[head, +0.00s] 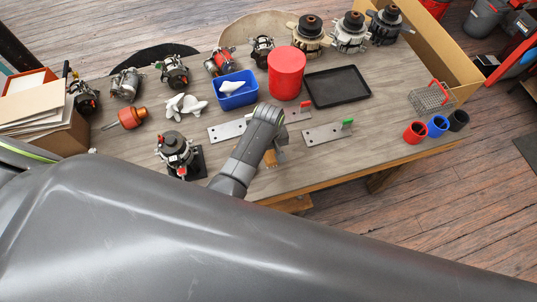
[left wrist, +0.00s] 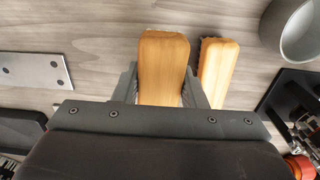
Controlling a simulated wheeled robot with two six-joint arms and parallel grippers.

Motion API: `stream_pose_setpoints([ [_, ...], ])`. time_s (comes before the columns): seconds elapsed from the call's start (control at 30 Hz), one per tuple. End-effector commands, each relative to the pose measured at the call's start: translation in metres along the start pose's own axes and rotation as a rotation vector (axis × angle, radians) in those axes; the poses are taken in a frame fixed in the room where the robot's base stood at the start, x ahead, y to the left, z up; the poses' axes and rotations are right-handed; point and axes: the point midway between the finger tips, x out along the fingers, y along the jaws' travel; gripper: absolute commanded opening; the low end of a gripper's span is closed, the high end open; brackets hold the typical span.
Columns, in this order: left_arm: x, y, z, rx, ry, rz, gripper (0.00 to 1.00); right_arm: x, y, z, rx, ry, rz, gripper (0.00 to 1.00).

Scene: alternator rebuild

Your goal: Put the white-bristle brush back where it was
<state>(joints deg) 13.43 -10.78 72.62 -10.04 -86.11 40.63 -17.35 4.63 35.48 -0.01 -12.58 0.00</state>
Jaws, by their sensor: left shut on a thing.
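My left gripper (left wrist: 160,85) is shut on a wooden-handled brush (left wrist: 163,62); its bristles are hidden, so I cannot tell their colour. A second wooden brush (left wrist: 218,70) lies just right of it in the left wrist view, apart from the held one. In the head view my left gripper (head: 268,128) is over the front middle of the workbench (head: 330,160). A bit of orange-brown wood (head: 270,158) shows beside it; I cannot tell which brush it is. My right gripper is not in view.
Steel plates (head: 328,132) lie on either side of the gripper. A grey cup (left wrist: 295,30) stands near the second brush. An alternator on a black stand (head: 177,152) is to the left. A blue bin (head: 237,98), red canister (head: 286,74) and black tray (head: 337,87) are behind.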

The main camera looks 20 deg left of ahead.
Motion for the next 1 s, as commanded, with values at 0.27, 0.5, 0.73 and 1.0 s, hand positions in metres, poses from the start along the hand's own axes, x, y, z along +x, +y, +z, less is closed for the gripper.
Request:
stream_pose_setpoints([
  [0.27, 0.020, 0.000, -0.001, 0.001, 0.002, 0.001, 0.17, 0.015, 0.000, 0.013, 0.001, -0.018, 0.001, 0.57],
  [0.5, 0.046, 0.000, -0.001, 0.001, 0.002, 0.002, 0.17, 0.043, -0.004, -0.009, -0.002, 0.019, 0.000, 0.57],
  [0.73, 0.050, 0.000, -0.001, 0.001, 0.002, 0.002, 0.17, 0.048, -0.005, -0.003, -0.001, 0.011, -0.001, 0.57],
  [1.0, 0.051, 0.000, -0.001, 0.001, 0.001, 0.001, 0.41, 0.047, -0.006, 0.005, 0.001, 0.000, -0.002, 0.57],
])
